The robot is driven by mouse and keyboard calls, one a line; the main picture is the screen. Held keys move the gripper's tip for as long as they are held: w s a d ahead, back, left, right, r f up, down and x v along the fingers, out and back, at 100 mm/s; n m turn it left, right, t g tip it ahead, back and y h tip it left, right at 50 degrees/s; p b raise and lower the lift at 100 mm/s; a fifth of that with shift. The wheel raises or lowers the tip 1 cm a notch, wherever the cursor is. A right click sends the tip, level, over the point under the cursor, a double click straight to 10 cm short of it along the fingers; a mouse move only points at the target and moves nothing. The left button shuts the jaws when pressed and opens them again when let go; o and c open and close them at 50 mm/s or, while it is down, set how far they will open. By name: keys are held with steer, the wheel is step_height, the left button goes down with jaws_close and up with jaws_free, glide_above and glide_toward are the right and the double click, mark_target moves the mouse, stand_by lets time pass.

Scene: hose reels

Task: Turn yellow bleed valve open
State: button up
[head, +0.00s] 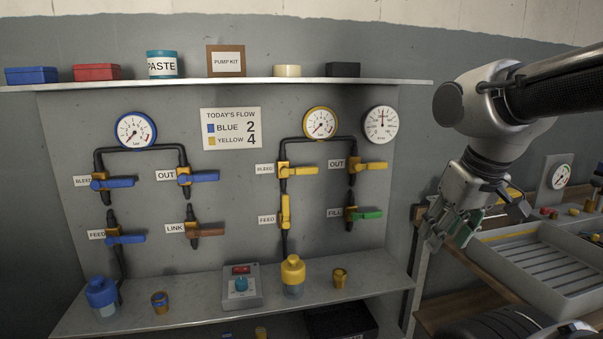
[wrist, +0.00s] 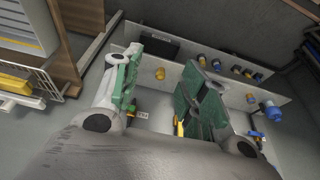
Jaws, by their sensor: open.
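The yellow bleed valve (head: 302,171) is on the back panel, below the yellow-rimmed gauge (head: 320,122) and right of a BLEED label (head: 265,169). Its lever lies level, pointing right, across the upright pipe. My gripper (head: 446,238) hangs right of the panel, well apart from the valve, with its fingers pointing down. In the wrist view my gripper (wrist: 160,88) shows its green-padded fingers spread with nothing between them. A yellow lever (wrist: 179,126) shows partly behind the right finger there; I cannot tell which valve it belongs to.
The yellow FEED lever (head: 285,211) stands upright just below; the yellow OUT lever (head: 371,166) and green FILL lever (head: 367,214) are to the right. An upper shelf (head: 215,85) and lower shelf (head: 200,310) jut out. A grey tray (head: 530,262) stands at right.

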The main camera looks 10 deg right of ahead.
step_height(320, 180, down, 4)
steer(key=w+g, duration=0.1)
steer(key=g, duration=0.1)
steer(key=n+t+y, duration=0.7)
steer(key=n+t, duration=0.8)
steer(key=n, duration=0.8)
glide_toward(308, 171)
steer(key=x, duration=1.1)
steer(key=shift+f, duration=0.15)
